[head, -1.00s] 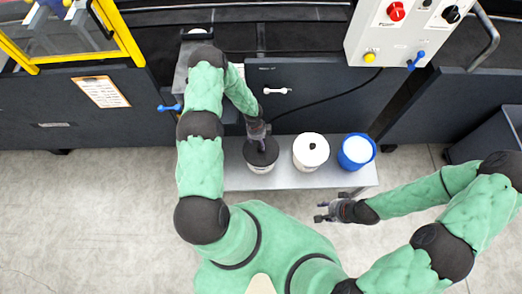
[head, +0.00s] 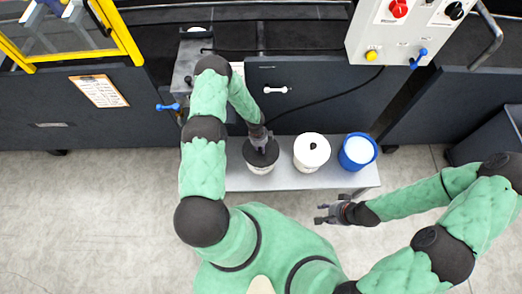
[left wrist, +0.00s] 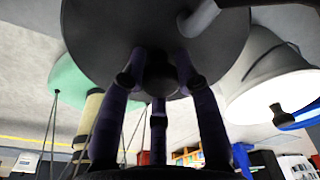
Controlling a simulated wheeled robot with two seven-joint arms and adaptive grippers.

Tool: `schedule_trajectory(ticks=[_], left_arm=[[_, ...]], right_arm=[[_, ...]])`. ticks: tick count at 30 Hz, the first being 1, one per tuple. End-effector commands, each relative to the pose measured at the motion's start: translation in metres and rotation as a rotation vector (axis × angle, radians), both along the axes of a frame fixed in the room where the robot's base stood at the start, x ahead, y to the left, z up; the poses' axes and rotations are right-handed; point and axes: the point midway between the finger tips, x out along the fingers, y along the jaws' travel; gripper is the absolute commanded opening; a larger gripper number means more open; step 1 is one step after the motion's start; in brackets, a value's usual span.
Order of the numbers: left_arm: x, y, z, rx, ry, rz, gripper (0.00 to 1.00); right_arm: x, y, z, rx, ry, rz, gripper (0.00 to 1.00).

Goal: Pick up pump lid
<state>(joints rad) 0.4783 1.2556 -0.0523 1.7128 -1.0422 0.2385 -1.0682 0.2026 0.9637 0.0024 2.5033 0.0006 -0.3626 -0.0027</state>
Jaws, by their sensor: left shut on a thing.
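The pump lid (head: 251,157) is a dark round disc over a white container (head: 260,170), the leftmost of the row on the bench. My left gripper (head: 262,147) comes down on it from above. In the left wrist view the gripper's fingers (left wrist: 160,75) close around the knob under the lid's centre in the picture, and the dark lid (left wrist: 95,35) fills the top, with a grey spout on it. Whether the lid touches the container's rim is hard to tell. My right gripper (head: 325,214) is open and empty, in front of the bench.
Behind are dark machine panels, a white handle (head: 276,90) and a control box (head: 398,35) with coloured knobs.

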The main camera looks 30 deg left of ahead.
Motion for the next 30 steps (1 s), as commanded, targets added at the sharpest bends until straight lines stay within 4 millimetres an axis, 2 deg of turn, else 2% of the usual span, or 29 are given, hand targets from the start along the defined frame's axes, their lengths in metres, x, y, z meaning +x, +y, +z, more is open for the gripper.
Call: schedule_trajectory(ticks=[8, 11, 21, 30], left_arm=[[0.001, 0.000, 0.004, 0.000, -0.001, -0.001, 0.00], [0.001, 0.000, 0.016, 0.001, -0.002, -0.001, 0.00], [0.001, 0.000, 0.078, 0.001, -0.002, 0.000, 0.00], [0.000, 0.000, 0.107, 0.000, 0.000, -0.001, 0.00]], right_arm=[[0.000, 0.000, 0.001, 0.000, 0.000, 0.000, 0.40], [0.000, 0.000, 0.006, 0.000, 0.000, 0.000, 0.40], [0.000, 0.000, 0.027, 0.000, 0.000, 0.000, 0.40], [0.000, 0.000, 0.038, 0.000, 0.000, 0.000, 0.40]])
